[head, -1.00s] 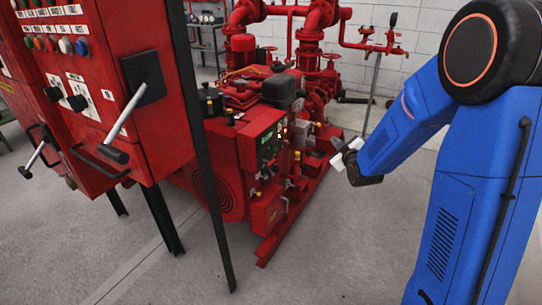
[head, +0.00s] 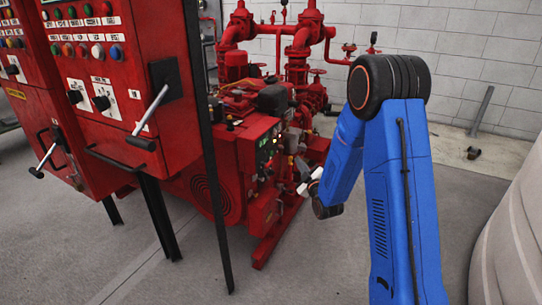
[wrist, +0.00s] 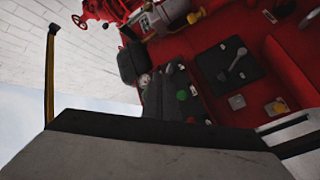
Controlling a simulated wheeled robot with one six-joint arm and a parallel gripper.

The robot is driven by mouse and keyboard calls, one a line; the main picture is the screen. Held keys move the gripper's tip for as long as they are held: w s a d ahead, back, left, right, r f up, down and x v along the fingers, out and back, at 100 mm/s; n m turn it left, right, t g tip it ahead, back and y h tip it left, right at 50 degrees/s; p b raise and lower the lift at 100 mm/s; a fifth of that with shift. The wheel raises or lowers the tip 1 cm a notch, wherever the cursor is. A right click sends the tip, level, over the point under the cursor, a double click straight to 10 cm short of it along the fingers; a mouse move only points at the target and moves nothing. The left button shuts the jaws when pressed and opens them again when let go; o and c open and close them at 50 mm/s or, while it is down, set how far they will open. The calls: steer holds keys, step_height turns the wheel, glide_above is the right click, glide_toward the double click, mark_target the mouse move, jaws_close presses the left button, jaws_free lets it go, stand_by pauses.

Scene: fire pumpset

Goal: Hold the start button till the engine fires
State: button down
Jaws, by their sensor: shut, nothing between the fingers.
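The red diesel engine (head: 268,120) stands behind the tall cabinets. Its small dark control panel (head: 267,147) faces right, with small lights too small to read. In the wrist view, a dark panel (wrist: 180,84) carries a green button (wrist: 182,95) and a red one beside it. I cannot tell which is the start button. A black plate with a grey lever (wrist: 230,66) is right of it. My gripper (head: 309,183) is shut and empty, just right of the engine panel in the head view and apart from it. Its grey bulk fills the bottom of the wrist view.
Red cabinets (head: 105,90) with buttons, knobs and lever handles stand at the left; a dark post (head: 212,160) is in front of the engine. Red pipes (head: 300,50) rise behind. A pale rounded body (head: 512,240) is at the right edge. Grey floor is open in front.

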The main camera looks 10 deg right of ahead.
mark_target(272, 153)
steer(key=shift+a, duration=0.1)
steer(key=w+a, duration=0.5)
steer(key=a, duration=0.2)
stand_by(0.4)
steer(key=shift+w+a, duration=0.1)
steer(key=shift+a, duration=0.05)
stand_by(2.0)
steer(key=shift+w+a, duration=0.15)
steer(key=shift+a, duration=0.05)
steer(key=shift+w+a, duration=0.25)
steer(key=shift+a, duration=0.05)
stand_by(2.0)
steer(key=shift+s+d, duration=0.1)
stand_by(1.6)
steer(key=shift+s+d, duration=0.4)
steer(key=shift+d, duration=0.15)
